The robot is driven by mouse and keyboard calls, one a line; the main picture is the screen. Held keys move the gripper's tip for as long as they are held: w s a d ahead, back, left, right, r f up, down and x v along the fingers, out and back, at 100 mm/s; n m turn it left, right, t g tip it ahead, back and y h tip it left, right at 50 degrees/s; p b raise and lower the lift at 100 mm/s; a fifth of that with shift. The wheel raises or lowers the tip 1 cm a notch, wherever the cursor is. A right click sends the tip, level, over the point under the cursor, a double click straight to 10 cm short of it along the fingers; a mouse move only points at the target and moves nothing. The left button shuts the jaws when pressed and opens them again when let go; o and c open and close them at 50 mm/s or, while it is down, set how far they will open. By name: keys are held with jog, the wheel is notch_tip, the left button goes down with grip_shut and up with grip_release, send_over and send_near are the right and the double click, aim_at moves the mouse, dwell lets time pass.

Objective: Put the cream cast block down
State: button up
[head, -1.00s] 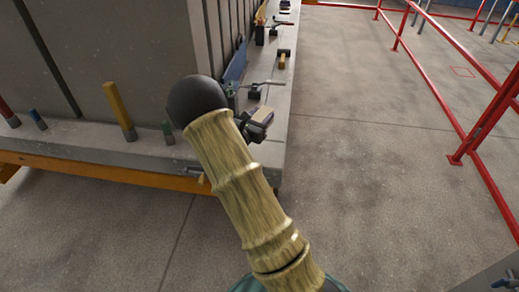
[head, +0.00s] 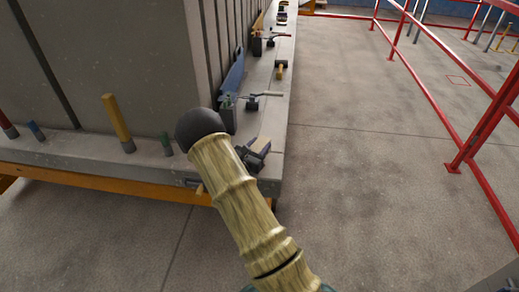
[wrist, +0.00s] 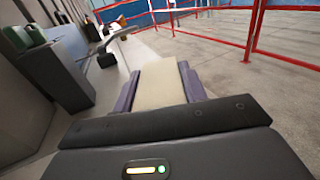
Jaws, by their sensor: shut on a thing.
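The cream cast block (wrist: 160,84) sits between the two fingers of my gripper (wrist: 160,88) in the wrist view, and the gripper is shut on it. In the head view my gripper (head: 254,152) is over the grey ledge near its front right corner, partly hidden behind my arm. The block shows there only as a small pale patch (head: 261,144). I cannot tell whether the block touches the ledge.
The concrete ledge (head: 270,188) runs along the tall grey panel (head: 110,50). A blue bracket (head: 230,92) and clamps (head: 255,101) stand along it. Red railings (head: 480,135) bound the open floor at right.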

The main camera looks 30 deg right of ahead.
jog(key=shift+w+f, duration=0.15)
jog(key=shift+f, duration=0.65)
jog(key=shift+d, duration=0.2)
jog(key=shift+f, duration=0.2)
jog(key=o, duration=1.1)
jog(key=shift+a, duration=0.35)
jog(key=shift+o, duration=0.2)
jog(key=shift+s, duration=0.2)
jog(key=shift+d+r, duration=0.1)
jog(key=shift+r, duration=0.2)
jog(key=b+v, duration=0.1)
jog(key=v, duration=1.1)
